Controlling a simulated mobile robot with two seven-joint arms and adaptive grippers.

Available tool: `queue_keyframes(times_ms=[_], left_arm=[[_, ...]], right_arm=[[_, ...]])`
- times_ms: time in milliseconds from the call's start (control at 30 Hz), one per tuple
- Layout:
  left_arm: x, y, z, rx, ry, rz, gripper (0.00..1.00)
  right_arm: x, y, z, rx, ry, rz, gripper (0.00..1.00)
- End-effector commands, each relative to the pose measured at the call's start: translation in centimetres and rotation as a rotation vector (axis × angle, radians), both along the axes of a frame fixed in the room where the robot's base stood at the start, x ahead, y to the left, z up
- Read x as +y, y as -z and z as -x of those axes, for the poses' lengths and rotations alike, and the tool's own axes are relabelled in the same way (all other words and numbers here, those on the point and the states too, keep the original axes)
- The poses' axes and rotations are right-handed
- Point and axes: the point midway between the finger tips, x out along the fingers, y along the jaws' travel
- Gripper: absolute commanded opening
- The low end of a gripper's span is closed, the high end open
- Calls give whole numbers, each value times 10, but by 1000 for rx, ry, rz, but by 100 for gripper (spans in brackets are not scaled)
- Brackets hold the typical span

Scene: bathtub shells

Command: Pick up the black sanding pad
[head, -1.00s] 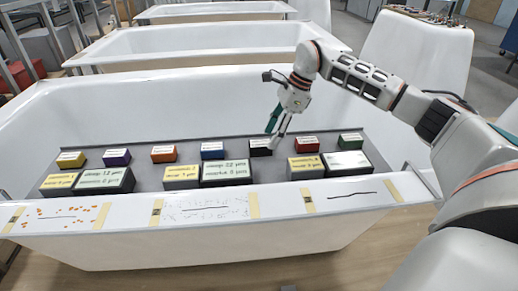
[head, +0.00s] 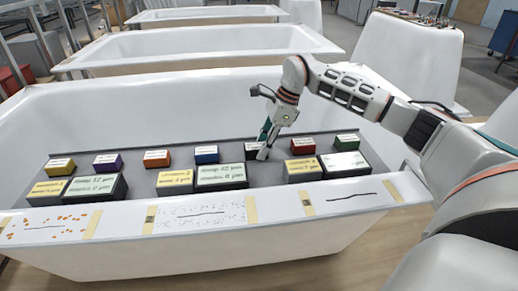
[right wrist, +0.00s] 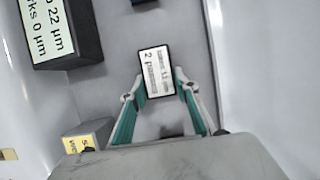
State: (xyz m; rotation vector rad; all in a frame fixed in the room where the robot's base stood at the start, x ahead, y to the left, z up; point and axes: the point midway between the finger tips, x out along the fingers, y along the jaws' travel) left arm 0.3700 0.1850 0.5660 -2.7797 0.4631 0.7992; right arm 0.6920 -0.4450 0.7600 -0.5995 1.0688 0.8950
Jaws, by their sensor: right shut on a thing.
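The black sanding pad (head: 251,147) has a white label on top. It sits on the grey board (head: 232,154) across the white bathtub, between a blue and a red block. My right gripper (head: 264,147) reaches down onto it from the right. In the right wrist view the pad (right wrist: 155,72) lies between the two fingertips of my right gripper (right wrist: 158,82), which is shut on its two sides. The pad still appears to be at board level. My left gripper is not in view.
A blue block (head: 206,155) and a red block (head: 303,146) stand close on either side. The tub's front rim (head: 280,207) carries taped sample patches.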

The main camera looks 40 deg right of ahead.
Motion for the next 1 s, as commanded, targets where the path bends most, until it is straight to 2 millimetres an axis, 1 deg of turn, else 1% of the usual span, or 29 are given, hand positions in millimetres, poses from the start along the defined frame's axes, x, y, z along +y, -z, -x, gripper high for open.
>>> queue_keyframes(times_ms=[167, 333, 467, 600, 700, 800, 900, 1000], left_arm=[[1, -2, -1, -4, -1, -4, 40], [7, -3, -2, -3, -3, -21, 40], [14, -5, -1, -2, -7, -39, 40], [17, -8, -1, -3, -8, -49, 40], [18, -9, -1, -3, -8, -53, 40], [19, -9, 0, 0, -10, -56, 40], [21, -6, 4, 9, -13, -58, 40], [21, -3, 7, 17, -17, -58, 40]], right_arm=[[0, -10, 0, -2, -1, 0, 8], [0, -36, -1, -8, 0, -1, 8], [0, -70, -1, -14, 1, -1, 8], [1, -112, -1, -16, 0, -1, 8], [1, -140, -1, -16, 0, -1, 8], [0, -161, 0, -12, 1, -1, 8], [1, -178, 0, -9, 0, -2, 8], [1, -190, 0, -6, 0, -1, 8]])
